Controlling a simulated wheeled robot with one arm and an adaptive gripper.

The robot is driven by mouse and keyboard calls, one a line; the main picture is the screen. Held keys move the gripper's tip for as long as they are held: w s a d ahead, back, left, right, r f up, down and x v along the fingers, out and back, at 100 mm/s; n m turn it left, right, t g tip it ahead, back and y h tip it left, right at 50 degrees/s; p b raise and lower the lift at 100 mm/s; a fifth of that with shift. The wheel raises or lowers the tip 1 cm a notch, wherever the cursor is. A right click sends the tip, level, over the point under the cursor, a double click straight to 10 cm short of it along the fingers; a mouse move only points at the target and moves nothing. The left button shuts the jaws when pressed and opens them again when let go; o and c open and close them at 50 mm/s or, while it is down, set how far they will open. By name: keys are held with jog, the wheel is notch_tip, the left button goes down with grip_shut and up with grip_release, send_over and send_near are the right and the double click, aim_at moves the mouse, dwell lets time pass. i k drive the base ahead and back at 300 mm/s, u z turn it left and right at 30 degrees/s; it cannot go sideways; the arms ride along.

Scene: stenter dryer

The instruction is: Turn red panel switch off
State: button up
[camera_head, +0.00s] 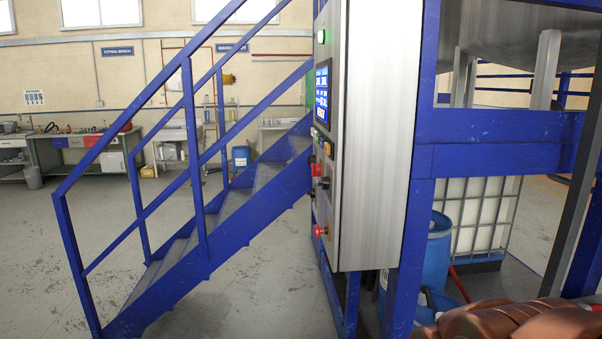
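A grey metal control cabinet (378,135) stands right of centre, its control face seen at a steep angle on its left side. A small red switch (316,170) sits on that face, below the screen. Its setting is too small and too oblique to read. A black knob (323,183) is just below it. A round red button (320,231) sticks out lower down. A lit green lamp (321,36) is near the top, above a blue lit screen (321,96).
Blue stairs with handrails (190,215) rise toward the cabinet from the left. A blue frame post (408,220) stands right of the cabinet, with a blue drum (437,255) and a caged white tank (480,215) behind. The grey floor at lower left is open.

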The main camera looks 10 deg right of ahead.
aim_at(316, 168)
jog(key=u, duration=0.55)
jog(key=i, duration=0.65)
jog(key=u, duration=0.6)
jog(key=i, duration=0.75)
jog(key=z, duration=0.2)
